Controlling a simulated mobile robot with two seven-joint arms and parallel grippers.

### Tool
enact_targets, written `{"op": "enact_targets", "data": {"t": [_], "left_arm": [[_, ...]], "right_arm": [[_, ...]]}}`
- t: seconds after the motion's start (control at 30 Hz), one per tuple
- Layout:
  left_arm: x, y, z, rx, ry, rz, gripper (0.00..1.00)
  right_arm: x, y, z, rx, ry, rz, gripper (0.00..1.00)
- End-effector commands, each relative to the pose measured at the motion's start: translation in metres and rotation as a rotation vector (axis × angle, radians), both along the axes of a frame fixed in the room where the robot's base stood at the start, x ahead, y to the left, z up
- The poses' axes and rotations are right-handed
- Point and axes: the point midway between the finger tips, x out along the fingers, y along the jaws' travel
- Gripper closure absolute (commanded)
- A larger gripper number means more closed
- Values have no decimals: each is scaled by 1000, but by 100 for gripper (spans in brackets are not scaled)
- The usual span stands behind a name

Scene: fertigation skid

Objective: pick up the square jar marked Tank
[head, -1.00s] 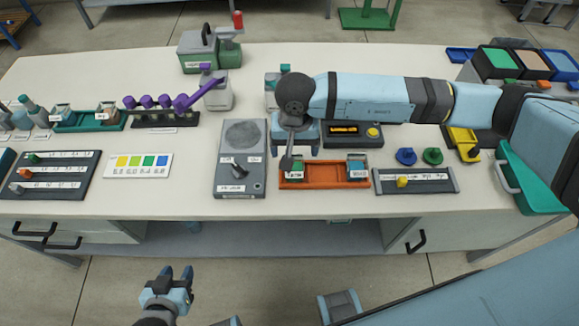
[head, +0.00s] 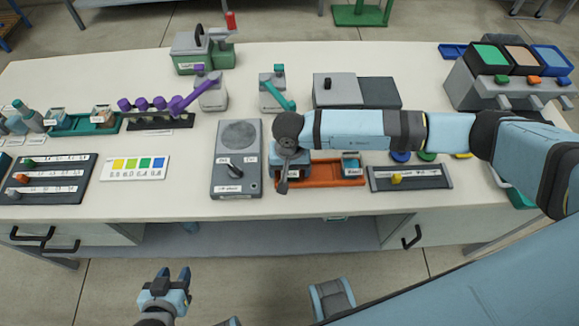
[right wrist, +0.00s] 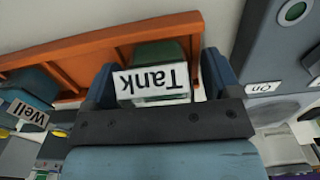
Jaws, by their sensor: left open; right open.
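The square jar marked Tank (right wrist: 160,53) shows in the right wrist view with a green top and a white label, which reads upside down. It sits at one end of the orange tray (right wrist: 105,48). My right gripper (right wrist: 158,78) is open, with one finger on each side of the jar; I cannot tell whether they touch it. In the head view the right gripper (head: 285,180) covers the jar at the left end of the orange tray (head: 318,183). My left gripper (head: 175,280) is open and empty, in front of the bench.
A second jar, marked Well (right wrist: 28,110), stands in the tray's other end (head: 351,165). A grey box with a dial (head: 236,185) is close left of the right gripper. A grey slider panel (head: 410,178) lies to the right. The bench's front strip is clear.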

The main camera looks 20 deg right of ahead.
Motion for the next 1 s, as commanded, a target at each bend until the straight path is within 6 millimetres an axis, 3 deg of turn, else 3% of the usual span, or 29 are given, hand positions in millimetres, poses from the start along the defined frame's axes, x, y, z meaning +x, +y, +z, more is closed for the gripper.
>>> {"op": "enact_targets", "data": {"t": [0.07,0.3,0.73,0.87,1.0], "left_arm": [[0,0,0,0,0,0,57],[0,0,0,0,0,0,57],[0,-1,-1,-1,0,-1,57],[0,-1,-1,-1,0,0,57],[0,-1,-3,-2,2,-1,57]], "right_arm": [[0,0,0,0,0,0,19],[0,0,0,0,0,0,73],[1,0,10,0,-1,0,73],[1,0,27,1,-3,1,73],[1,0,59,1,-5,2,73]]}}
